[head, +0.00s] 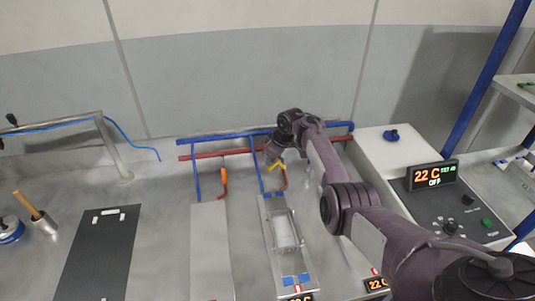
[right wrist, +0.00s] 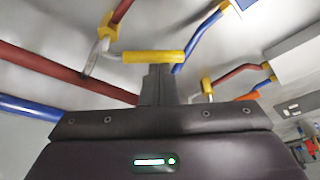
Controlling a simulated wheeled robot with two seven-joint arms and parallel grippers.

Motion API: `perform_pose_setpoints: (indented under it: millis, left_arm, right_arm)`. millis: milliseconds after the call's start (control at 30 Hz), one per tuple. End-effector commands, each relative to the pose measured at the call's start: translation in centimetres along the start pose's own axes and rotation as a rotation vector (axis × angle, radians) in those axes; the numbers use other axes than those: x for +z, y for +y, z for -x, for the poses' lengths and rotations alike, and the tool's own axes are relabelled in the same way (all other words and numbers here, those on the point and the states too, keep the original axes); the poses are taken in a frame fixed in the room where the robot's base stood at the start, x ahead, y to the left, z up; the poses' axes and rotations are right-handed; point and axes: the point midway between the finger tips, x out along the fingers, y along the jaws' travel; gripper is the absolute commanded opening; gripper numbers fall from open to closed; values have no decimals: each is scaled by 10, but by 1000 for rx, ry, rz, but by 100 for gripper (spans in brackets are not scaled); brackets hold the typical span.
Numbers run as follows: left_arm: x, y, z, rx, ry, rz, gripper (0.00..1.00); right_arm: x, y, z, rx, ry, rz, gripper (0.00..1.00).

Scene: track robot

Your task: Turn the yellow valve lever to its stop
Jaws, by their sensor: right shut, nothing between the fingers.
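The yellow valve lever (right wrist: 153,57) lies sideways across the right wrist view, joined at its left end to a metal fitting on a red pipe. In the head view, the yellow lever (head: 274,166) shows only in small part below my right gripper (head: 271,155). My right gripper (right wrist: 158,72) is shut and empty, with its fingertips right at the lever's near side. I cannot tell whether they touch it. The lever's far side is hidden from me. My left gripper is not in view.
A blue pipe (head: 215,138) and a red pipe (head: 208,156) run along the back. Another valve with an orange outlet (head: 224,181) stands left. A white control box with a display (head: 432,176) is at right. A black mat (head: 100,255) lies on the bench.

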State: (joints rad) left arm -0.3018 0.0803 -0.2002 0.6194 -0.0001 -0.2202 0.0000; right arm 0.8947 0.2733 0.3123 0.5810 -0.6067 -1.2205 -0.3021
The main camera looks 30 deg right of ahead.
Motion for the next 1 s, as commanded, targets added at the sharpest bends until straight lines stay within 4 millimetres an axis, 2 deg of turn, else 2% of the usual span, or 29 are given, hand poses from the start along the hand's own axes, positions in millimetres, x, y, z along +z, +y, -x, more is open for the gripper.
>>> perform_pose_setpoints:
  millis: [400, 1000]
  left_arm:
    - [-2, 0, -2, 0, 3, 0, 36]
    - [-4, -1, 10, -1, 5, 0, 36]
  right_arm:
    - [20, 1, 8, -129, -2, 345, 0]
    - [38, 8, 14, -124, -3, 336, 0]
